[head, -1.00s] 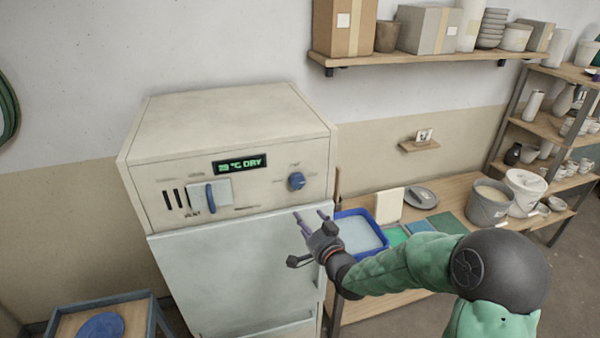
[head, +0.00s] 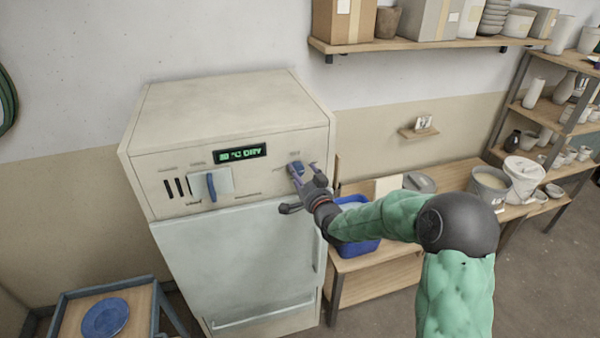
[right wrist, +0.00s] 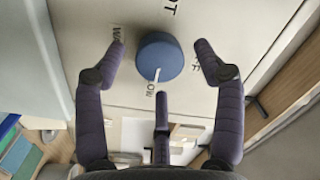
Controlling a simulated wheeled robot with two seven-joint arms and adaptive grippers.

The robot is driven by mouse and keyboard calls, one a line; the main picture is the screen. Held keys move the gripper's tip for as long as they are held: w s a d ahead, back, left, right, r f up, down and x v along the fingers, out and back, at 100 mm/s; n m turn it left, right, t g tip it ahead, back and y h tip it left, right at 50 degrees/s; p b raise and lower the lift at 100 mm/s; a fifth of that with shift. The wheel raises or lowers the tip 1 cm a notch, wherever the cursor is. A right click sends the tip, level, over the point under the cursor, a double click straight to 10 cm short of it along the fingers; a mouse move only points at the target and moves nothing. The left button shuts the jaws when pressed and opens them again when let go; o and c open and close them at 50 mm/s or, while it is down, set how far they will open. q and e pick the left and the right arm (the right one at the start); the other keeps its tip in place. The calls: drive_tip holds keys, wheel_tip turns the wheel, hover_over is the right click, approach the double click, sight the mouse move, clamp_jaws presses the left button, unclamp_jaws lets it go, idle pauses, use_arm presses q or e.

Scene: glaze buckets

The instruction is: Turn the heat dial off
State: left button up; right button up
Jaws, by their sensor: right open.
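The blue heat dial (head: 295,167) sits on the upper right of the cream cabinet's front panel (head: 262,187). In the right wrist view the round dial (right wrist: 160,55) has a white mark at its lower edge, by a label that reads LOW. A partly cut-off label is above, and a label that looks like OFF is at the right. My right gripper (head: 304,170) is open in front of the dial. In the wrist view its fingers (right wrist: 160,50) spread to both sides of and below the dial, with gaps visible. My left gripper is not in view.
The green display (head: 239,153) and a blue vent handle (head: 211,187) are left of the dial. The cabinet door (head: 235,260) is below. A blue tub (head: 356,247) and workbench (head: 447,187) stand to the right, and a blue disc (head: 106,317) lies at lower left.

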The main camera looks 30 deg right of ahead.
drive_tip(key=shift+w, duration=0.5)
drive_tip(key=c, duration=1.2)
drive_tip(key=shift+o, duration=0.2)
